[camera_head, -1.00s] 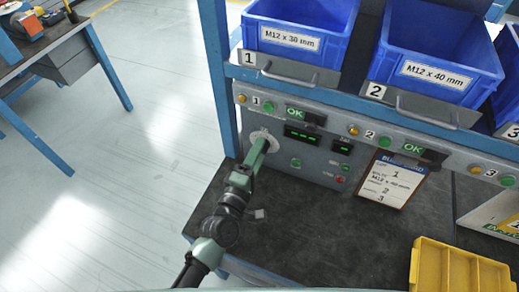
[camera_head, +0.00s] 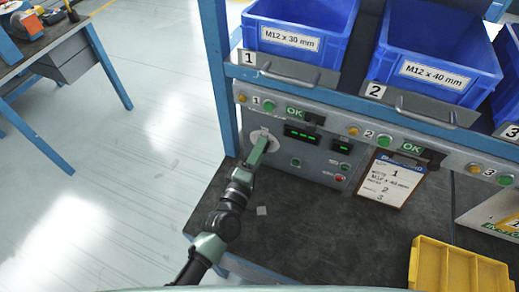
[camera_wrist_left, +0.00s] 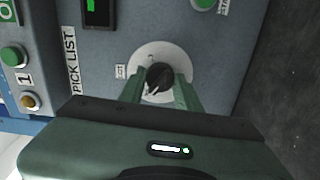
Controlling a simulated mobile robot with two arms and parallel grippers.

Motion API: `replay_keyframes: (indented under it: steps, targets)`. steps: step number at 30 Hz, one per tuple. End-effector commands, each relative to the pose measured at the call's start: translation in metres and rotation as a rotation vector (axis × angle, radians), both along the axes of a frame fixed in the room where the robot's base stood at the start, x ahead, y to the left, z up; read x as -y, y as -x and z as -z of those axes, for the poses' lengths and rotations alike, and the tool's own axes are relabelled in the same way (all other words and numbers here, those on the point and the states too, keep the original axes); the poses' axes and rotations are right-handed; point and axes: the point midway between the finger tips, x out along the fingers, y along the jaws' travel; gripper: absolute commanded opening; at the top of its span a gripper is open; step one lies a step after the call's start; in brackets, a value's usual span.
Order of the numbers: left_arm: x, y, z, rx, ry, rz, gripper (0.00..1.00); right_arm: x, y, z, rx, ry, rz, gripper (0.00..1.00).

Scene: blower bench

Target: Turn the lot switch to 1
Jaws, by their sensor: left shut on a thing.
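In the head view the dial (camera_head: 255,133) is partly hidden behind my left gripper (camera_head: 263,140). My right gripper is not in view.
A clipboard sheet (camera_head: 392,180) leans against the panel to the right. Blue bins (camera_head: 291,41) stand on the shelf above. A yellow tray (camera_head: 430,262) is at the bench's front right. The dark bench top (camera_head: 310,215) is mostly clear beside my arm.

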Motion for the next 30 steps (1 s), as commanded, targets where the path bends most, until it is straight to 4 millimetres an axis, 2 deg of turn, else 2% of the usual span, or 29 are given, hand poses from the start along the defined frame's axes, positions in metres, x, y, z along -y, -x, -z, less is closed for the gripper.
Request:
replay_keyframes:
  steps: [18, 30]
  targets:
    - [0.000, 0.000, 0.000, 0.170, -0.421, 0.002, 0.00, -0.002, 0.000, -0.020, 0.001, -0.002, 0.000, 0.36]
    - [0.000, 0.001, 0.001, 0.231, -0.566, 0.002, 0.00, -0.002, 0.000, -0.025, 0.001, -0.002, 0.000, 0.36]
